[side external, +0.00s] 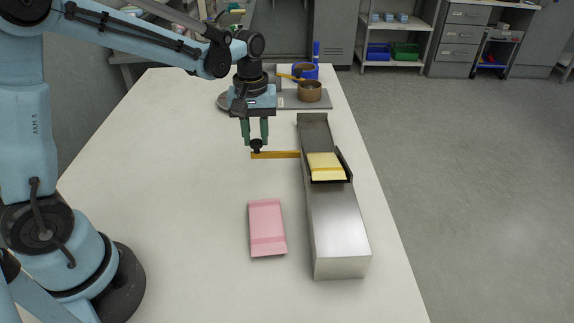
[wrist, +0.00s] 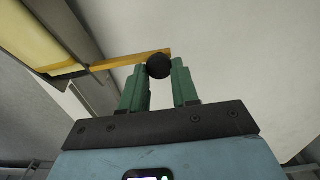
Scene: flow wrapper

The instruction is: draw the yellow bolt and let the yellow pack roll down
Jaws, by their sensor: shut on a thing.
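The yellow bolt (side external: 275,155) is a flat bar that sticks out to the left from the metal chute. A round black knob (side external: 256,145) stands at its outer end. My gripper (side external: 256,142) is over that end with its green fingers shut on the knob. In the wrist view the knob (wrist: 158,66) shows between the fingertips, and the bolt (wrist: 120,61) runs left to the chute. The yellow pack (side external: 325,166) lies in the chute (side external: 337,226), near where the bolt enters. The pack also shows at the upper left of the wrist view (wrist: 25,42).
A pink pack (side external: 266,227) lies on the white table (side external: 190,200) left of the chute. A grey tray (side external: 318,104) with a brown pot (side external: 310,91) and a blue container (side external: 305,71) stand behind. The table left of the bolt is clear.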

